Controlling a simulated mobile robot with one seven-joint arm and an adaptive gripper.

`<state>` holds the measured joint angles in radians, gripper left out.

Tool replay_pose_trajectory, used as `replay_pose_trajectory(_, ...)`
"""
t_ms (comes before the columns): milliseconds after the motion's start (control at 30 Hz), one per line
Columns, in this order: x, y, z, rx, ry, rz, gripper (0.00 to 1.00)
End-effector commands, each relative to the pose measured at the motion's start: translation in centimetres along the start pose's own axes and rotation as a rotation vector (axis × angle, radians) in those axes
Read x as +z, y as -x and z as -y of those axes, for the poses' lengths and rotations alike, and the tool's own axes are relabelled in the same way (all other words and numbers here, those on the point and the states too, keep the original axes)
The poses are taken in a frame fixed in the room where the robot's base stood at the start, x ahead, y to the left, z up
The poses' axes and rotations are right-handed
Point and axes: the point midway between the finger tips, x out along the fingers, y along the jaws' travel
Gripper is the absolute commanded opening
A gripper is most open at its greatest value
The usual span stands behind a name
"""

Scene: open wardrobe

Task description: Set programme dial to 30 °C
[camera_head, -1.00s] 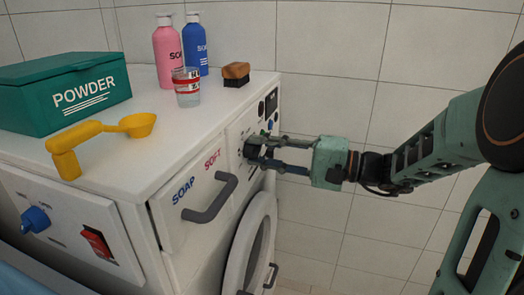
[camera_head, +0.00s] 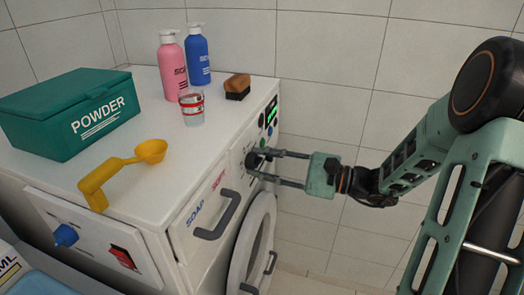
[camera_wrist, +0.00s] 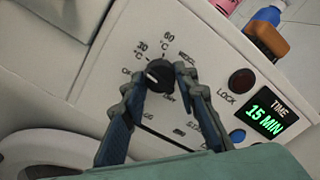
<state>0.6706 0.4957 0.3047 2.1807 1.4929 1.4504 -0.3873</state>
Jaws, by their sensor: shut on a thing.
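The programme dial (camera_wrist: 159,75) is a round black knob with a small white mark. In the wrist view, "30 °C" (camera_wrist: 141,50) is printed up-left of it and "60 °C" (camera_wrist: 167,43) above it. The white mark lies on the knob's left part; I cannot tell exactly which label it points at. My gripper (camera_wrist: 163,84) has its fingers on both sides of the dial and is shut on it. In the head view, my gripper (camera_head: 262,163) reaches the washer's front panel from the right, and its fingers partly hide the dial (camera_head: 254,160).
The soap drawer handle (camera_head: 219,216) and round door (camera_head: 250,245) are close by. A powder box (camera_head: 70,112), yellow scoop (camera_head: 120,172), bottles, cup and brush stand on top.

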Motion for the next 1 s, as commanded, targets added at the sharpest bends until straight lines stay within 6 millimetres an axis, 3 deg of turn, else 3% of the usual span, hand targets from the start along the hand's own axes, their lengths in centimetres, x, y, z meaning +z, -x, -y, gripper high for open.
replay_pose_trajectory(400, -0.06, 0.08, 0.05, 0.0, -0.166, -0.003, 0.03)
replay_pose_trajectory(900, -0.17, 0.1, -0.09, 0.0, -0.181, -0.004, 0.03)
replay_pose_trajectory(933, -0.17, 0.1, -0.09, 0.0, -0.181, -0.004, 0.31)
replay_pose_trajectory(1000, -0.15, 0.09, -0.08, 0.0, -0.181, -0.004, 0.38)
